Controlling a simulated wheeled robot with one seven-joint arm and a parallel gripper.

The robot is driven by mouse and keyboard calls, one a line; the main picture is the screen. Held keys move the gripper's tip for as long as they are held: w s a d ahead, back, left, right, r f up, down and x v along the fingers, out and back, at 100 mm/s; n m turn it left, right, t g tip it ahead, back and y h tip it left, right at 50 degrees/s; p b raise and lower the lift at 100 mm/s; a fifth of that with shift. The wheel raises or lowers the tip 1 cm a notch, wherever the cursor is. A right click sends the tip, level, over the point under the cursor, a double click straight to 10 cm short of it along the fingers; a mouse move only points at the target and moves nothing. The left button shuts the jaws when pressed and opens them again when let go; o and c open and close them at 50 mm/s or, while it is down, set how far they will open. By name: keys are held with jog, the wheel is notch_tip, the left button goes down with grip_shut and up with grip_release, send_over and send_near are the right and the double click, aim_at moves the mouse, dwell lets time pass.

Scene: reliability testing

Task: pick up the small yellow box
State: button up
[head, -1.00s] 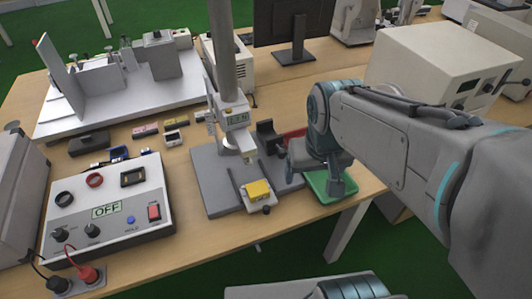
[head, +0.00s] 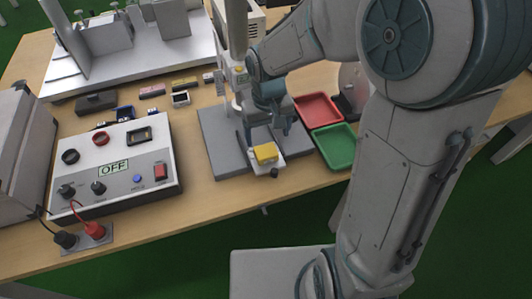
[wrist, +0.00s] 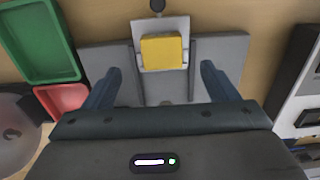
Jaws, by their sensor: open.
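The small yellow box (head: 265,153) sits on a white holder (head: 268,167) at the front of a grey test stand base (head: 222,140). In the wrist view the yellow box (wrist: 162,52) lies between two dark rails, ahead of and between my fingertips. My gripper (head: 268,130) is open and points down over the stand, just behind the box in the head view. In the wrist view its two fingers (wrist: 160,75) are spread wide with nothing between them. The gripper does not appear to touch the box.
A red tray (head: 318,108) and a green tray (head: 336,147) lie right of the stand. A control box with an OFF label (head: 118,190) stands left. The stand's upright column (head: 236,30) rises close behind my gripper. A dark knob (head: 274,173) sits in front of the holder.

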aim_at(267, 152)
notch_tip(267, 152, down, 8)
jog(key=shift+a+r, duration=0.1)
jog(key=shift+r, duration=0.15)
jog(key=shift+c, duration=0.3)
jog(key=c, duration=1)
